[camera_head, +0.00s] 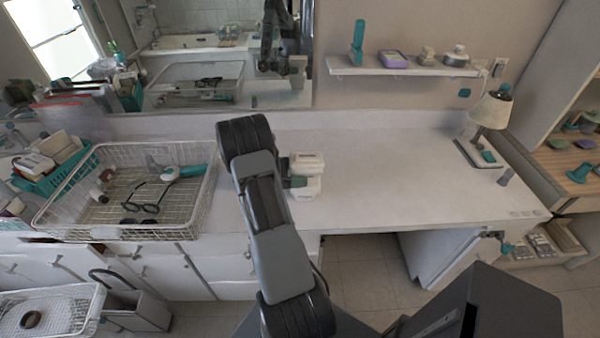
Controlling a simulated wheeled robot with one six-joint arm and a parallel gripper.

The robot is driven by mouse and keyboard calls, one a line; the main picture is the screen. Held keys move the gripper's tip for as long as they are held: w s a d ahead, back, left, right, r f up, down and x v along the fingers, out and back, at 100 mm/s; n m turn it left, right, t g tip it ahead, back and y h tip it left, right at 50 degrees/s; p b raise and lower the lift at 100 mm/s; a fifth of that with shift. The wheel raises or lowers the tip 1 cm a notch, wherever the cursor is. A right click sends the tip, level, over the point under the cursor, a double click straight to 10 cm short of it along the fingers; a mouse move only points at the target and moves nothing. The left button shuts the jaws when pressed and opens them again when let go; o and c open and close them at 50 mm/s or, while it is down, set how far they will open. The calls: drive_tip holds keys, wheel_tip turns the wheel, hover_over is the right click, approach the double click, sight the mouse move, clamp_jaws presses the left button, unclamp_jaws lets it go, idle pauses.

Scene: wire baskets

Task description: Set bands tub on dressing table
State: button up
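A small white tub (308,176) with a pale lid and a label, which looks like the bands tub, is upright at the middle of the white dressing table (400,180), just right of my arm. My gripper (295,182) is at the tub's left side, mostly hidden behind my arm's links. A dark finger part touches or overlaps the tub. I cannot tell whether the fingers are closed on it, or whether the tub's base rests on the table.
A wire basket (60,208) with glasses and a teal-handled item stands left on the counter, beside a teal basket (60,180). A lamp (490,112) stands at the right end. A wall shelf (400,69) and mirror (215,50) are behind. The table's right half is mostly clear.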

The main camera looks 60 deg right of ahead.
drive_tip(key=shift+o, duration=0.3)
drive_tip(key=b+v, duration=0.2)
drive_tip(key=v, duration=0.5)
drive_tip(key=s+a+r+m+t+y, duration=0.1)
drive_tip(key=a+r+m+t+y, duration=0.1)
drive_tip(key=a+t, duration=0.4)
drive_tip(key=s+a+r+m+t+y, duration=0.2)
drive_tip(key=a+r+t+y, duration=0.2)
drive_tip(key=a, duration=1.2)
drive_tip(key=s+a+r+m+t+y, duration=0.1)
drive_tip(key=a+r+m+t+y, duration=0.2)
drive_tip(key=a+t, duration=0.5)
drive_tip(key=shift+s+a+r+y, duration=0.4)
drive_tip(key=shift+a+r+y, duration=0.3)
drive_tip(key=shift+a, duration=0.8)
drive_tip(key=shift+c, duration=0.2)
